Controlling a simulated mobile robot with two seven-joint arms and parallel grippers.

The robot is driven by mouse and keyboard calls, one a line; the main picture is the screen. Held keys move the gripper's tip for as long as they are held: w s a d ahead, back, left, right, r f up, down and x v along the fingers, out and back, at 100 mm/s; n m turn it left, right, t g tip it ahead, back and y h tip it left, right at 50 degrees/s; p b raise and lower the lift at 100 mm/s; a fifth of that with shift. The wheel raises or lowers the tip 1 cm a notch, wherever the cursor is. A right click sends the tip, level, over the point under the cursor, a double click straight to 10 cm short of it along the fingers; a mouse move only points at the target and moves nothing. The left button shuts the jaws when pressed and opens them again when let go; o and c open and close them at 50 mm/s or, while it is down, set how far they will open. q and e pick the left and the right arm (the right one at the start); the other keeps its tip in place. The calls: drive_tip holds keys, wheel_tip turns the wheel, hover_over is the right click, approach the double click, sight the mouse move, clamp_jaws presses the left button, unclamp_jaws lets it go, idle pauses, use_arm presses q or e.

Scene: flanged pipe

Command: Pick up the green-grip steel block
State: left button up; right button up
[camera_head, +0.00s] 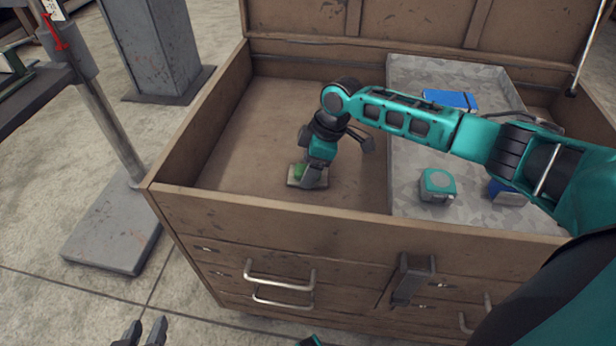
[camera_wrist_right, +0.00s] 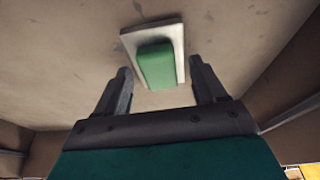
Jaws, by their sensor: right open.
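The green-grip steel block (camera_head: 294,182) is a pale flat plate with a green grip on top. It lies on the chest's floor in the left compartment, near the front wall. In the right wrist view the block (camera_wrist_right: 157,62) is ahead of my right gripper (camera_wrist_right: 158,82), its green grip roughly centred between the fingers. The right gripper (camera_head: 312,180) is open and empty, low over the block, and hides part of it in the head view. My left gripper (camera_head: 140,334) is at the bottom left edge, outside the chest, with two fingers apart.
The wooden chest (camera_head: 190,192) has walls around the block. A grey metal tray (camera_head: 408,70) on the right holds a teal tape measure (camera_head: 438,185), a blue box (camera_head: 449,99) and another blue item (camera_head: 507,192). Chest floor left of the block is clear.

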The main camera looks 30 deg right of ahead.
drive_tip(key=c, duration=1.1)
drive_tip(key=shift+r, duration=0.1)
drive_tip(key=shift+r, duration=0.1)
